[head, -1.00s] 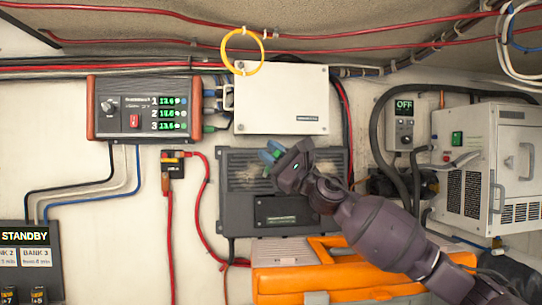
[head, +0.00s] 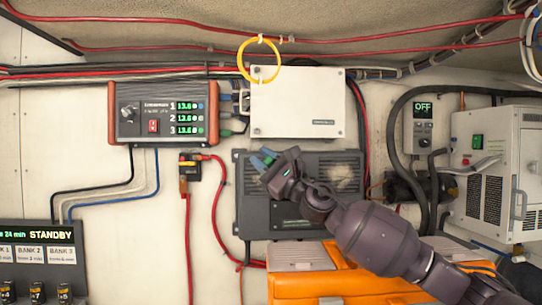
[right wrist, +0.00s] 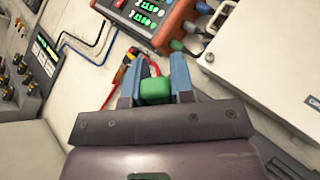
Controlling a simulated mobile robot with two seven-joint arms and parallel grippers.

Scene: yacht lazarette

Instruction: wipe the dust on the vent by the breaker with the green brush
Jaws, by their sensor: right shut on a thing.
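The dark grey ribbed vent unit (head: 300,222) is on the wall at the centre of the head view. A pale dust patch (head: 343,177) shows on its right part; its upper left part is largely behind my right gripper. The small black breaker (head: 190,169) with red cables is left of the unit. My right gripper (head: 264,160) is at the unit's upper left, its blue fingers shut on the green brush (right wrist: 156,91), seen as a green block in the right wrist view. The bristles are hidden, so I cannot tell whether they touch the vent. My left gripper is not in view.
A white box (head: 300,102) with a yellow cable loop (head: 243,62) is above the vent unit. An orange case (head: 330,284) is below it. A controller with green digits (head: 163,113) is at left, a white cabinet (head: 500,170) at right. Red cables hang beside the breaker.

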